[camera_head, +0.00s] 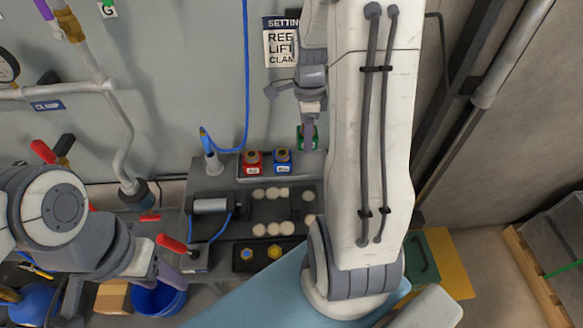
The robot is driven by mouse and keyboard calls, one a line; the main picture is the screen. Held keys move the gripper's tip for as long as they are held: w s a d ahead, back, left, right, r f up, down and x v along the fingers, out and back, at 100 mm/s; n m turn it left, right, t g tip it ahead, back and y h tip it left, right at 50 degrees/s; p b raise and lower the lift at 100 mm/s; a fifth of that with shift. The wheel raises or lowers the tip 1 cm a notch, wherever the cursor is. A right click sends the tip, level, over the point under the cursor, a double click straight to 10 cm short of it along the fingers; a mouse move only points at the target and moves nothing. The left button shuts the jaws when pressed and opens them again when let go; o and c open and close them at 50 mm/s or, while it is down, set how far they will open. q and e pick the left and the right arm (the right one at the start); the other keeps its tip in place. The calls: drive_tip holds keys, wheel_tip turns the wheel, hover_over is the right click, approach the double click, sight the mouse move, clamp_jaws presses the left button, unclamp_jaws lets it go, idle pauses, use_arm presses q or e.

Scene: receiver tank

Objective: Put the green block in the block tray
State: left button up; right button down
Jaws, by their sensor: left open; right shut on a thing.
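The green block (314,138) is held by my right gripper (308,125), which is shut on it at the back, right of centre. The gripper's finger covers part of the block. The block tray (242,170) is the grey tray holding a red block (252,163) and a blue block (283,161). The green block appears over or just behind the tray's right end, right of the blue block; I cannot tell whether it touches the tray. My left gripper (115,283) is open at the lower left, apart from the blocks, its fingertips partly unclear.
Several pale round discs (270,193) lie in a dark tray in front. A grey cylinder (210,206), a red-handled valve (172,244) and a blue bucket (158,298) stand left. A blue hose (246,75) hangs behind. My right arm hides the bench's right side.

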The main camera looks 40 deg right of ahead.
sight(304, 166)
wheel_tip(304, 166, down, 8)
drive_tip(key=shift+a+f, duration=0.1)
drive_tip(key=shift+f, duration=0.05)
drive_tip(key=shift+f, duration=0.1)
drive_tip(key=shift+c, duration=2)
unclamp_jaws()
drive_tip(key=shift+f, duration=0.1)
